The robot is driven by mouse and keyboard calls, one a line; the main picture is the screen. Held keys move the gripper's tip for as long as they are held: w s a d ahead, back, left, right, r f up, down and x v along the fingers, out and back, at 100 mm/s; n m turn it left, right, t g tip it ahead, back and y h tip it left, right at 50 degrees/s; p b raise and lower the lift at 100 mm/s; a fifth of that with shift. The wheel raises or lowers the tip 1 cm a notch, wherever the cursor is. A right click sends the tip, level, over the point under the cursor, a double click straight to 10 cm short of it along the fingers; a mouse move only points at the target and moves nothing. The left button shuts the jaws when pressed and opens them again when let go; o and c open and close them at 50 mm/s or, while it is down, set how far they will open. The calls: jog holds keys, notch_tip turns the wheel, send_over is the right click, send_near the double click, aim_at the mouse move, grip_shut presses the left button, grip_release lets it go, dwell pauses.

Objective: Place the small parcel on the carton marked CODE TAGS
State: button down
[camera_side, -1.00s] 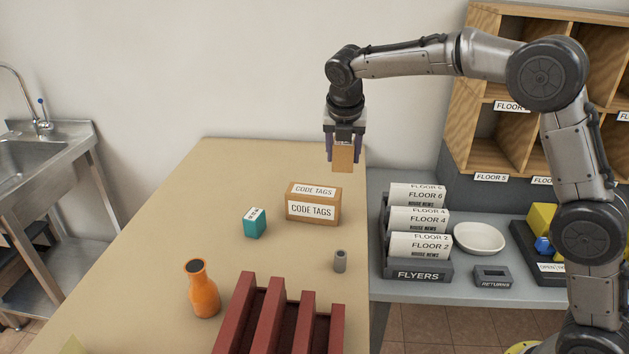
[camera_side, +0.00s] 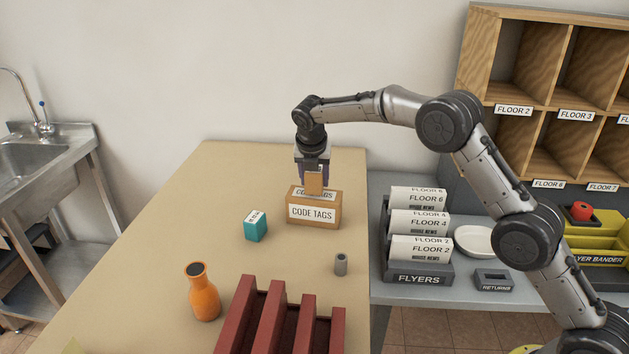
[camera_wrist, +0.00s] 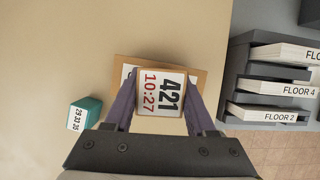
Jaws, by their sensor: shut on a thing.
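The small parcel (camera_side: 314,184) is a brown block; its top label reads 421 and 10:27 in the wrist view (camera_wrist: 162,92). My gripper (camera_side: 314,178) is shut on it, with a purple finger on each side. The carton marked CODE TAGS (camera_side: 314,213) stands on the tan table, its front label facing the side camera. The parcel is over the carton's top and covers part of its top label. In the wrist view the carton's edge (camera_wrist: 201,76) shows around the parcel. I cannot tell whether the parcel touches the carton.
A teal box (camera_side: 256,226) stands left of the carton. A grey cylinder (camera_side: 341,264), an orange bottle (camera_side: 203,292) and a dark red slotted rack (camera_side: 274,310) are nearer the front. A FLYERS holder (camera_side: 418,271) is on the grey bench at right. The table's back left is clear.

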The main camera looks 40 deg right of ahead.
jog(key=shift+f, duration=0.35)
jog(key=shift+f, duration=0.15)
jog(key=shift+c, duration=1.1)
grip_release()
